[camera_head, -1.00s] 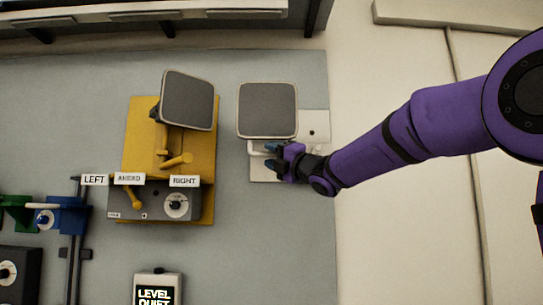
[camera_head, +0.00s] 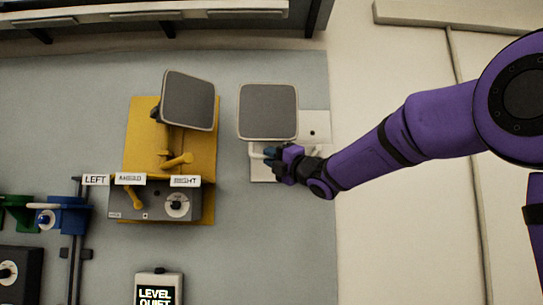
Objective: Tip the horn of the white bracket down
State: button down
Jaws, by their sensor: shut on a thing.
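The white bracket (camera_head: 314,126) stands right of the yellow bracket. Its horn (camera_head: 267,111) shows a square dark grey face with a pale rim, turned up toward the camera. A thin white handle (camera_head: 256,151) sticks out below the horn. My gripper (camera_head: 270,154) reaches in from the right, just below the horn's lower edge. It is shut on the white handle. The fingers hide much of the handle where they hold it.
The yellow bracket (camera_head: 139,140) carries another grey horn (camera_head: 188,100). A grey box with a dial (camera_head: 153,205) and LEFT, AHEAD and RIGHT labels stands before it. A small display (camera_head: 157,289) reads LEVEL QUIET.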

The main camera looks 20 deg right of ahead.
jog(key=w+d+f+n+g+y, duration=0.3)
jog(key=w+f+n+y, duration=0.5)
jog(key=w+n, duration=0.2)
jog(key=shift+d+n+y, duration=0.3)
jog(key=shift+n, duration=0.2)
jog(key=c, duration=1.5)
grip_release()
jog(key=o, duration=0.3)
jog(key=shift+w, duration=0.15)
jog(key=shift+o, duration=0.5)
jog(key=shift+f, duration=0.1)
